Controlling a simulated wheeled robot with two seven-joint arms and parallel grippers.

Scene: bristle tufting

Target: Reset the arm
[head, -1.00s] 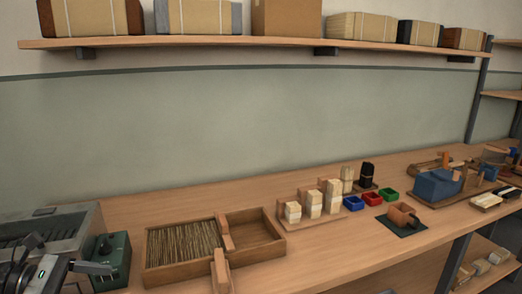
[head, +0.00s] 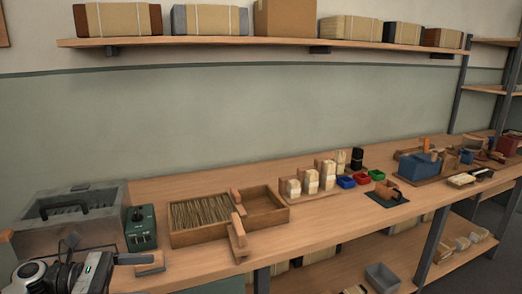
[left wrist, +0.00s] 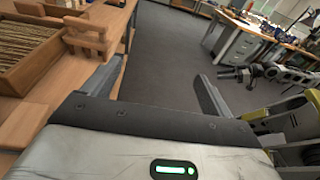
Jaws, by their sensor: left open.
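My left gripper (head: 100,250) is at the lower left of the head view, near the bench's front edge. Its fingers are apart and nothing is between them. In the left wrist view the open left gripper (left wrist: 158,72) has bare floor beyond its fingers. A dark jointed arm, apparently my right, reaches in at the right of that view. What looks like my right gripper (left wrist: 232,74) is at its end, too small to read its jaws.
A wooden tray (head: 205,239) of bristles has wooden pieces (head: 238,240) at its front. A green box (head: 140,228) and grey basin (head: 60,228) stand left. Small bins (head: 346,182) and bristle bundles stand farther right.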

